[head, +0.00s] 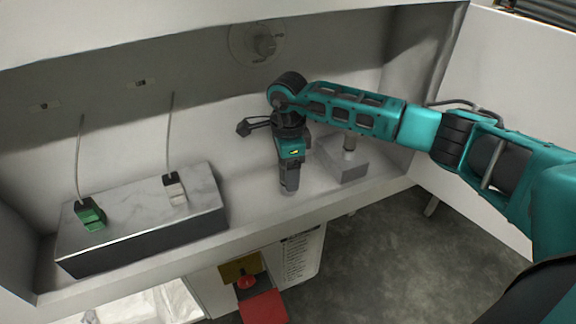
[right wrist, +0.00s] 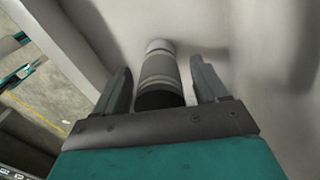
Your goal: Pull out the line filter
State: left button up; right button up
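A banded grey cylinder (right wrist: 160,72), which appears to be the line filter, stands between the fingers of my right gripper (right wrist: 162,88) in the right wrist view. Its near end is dark and its far end is lighter. The fingers lie on either side of it, with narrow gaps visible, so the gripper looks open around it. In the head view my right gripper (head: 289,186) points down over the shelf's front part and mostly hides what is between its fingers. My left gripper is not in view.
A marble-topped block (head: 140,215) at left carries a green clip (head: 90,214) and a pale clip (head: 175,188), both with cables. A round dial (head: 262,43) is on the back wall.

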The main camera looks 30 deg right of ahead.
jog(key=c, duration=1.1)
jog(key=shift+w+r+p, duration=0.1)
jog(key=shift+r+p, duration=0.2)
jog(key=shift+r, duration=0.2)
jog(key=shift+r+p, duration=0.4)
jog(key=shift+r, duration=0.1)
jog(key=shift+r+p, duration=1.1)
jog(key=shift+r, duration=0.45)
jog(key=shift+r+p, duration=1)
jog(key=shift+r, duration=0.5)
